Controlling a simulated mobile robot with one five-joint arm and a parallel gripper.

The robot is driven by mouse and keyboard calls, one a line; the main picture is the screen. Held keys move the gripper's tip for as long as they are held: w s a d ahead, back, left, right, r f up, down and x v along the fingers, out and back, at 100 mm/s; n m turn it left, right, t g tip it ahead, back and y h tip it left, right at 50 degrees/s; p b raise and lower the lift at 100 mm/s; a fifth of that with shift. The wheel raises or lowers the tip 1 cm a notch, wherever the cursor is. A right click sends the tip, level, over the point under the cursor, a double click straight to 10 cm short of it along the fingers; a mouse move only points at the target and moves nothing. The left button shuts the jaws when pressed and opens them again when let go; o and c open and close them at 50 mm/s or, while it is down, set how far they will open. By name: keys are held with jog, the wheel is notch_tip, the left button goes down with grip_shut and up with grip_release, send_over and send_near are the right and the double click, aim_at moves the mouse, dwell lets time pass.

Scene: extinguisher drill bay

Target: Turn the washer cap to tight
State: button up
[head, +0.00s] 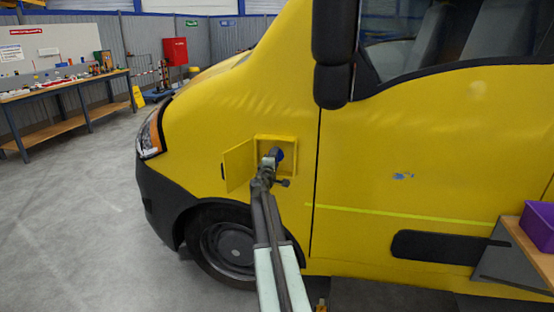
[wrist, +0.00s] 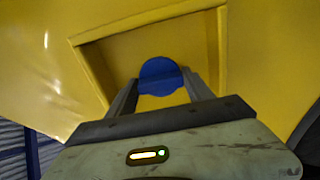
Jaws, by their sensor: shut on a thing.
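The blue washer cap (wrist: 160,74) sits in a recess (wrist: 110,60) in the yellow van's side. In the wrist view my gripper (wrist: 161,86) has one finger on each side of the cap and is shut on it. In the head view my gripper (head: 272,158) reaches into the recess, and a little of the blue cap (head: 280,154) shows beside it. The yellow flap (head: 238,166) of the recess stands open to the left. Any tightness marking on the cap cannot be made out.
The yellow van (head: 420,150) fills the middle and right. Its mirror (head: 333,50) hangs above and right of the recess. A purple bin (head: 538,226) stands on a surface at the right edge. A workbench (head: 70,90) stands far left, with open grey floor before it.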

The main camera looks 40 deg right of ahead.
dwell(0.3)
jog(key=o, duration=1.4)
jog(key=shift+c, duration=0.2)
jog(key=shift+a, duration=0.1)
jog(key=v, duration=0.7)
jog(key=shift+s+a, duration=0.2)
jog(key=shift+a, duration=0.15)
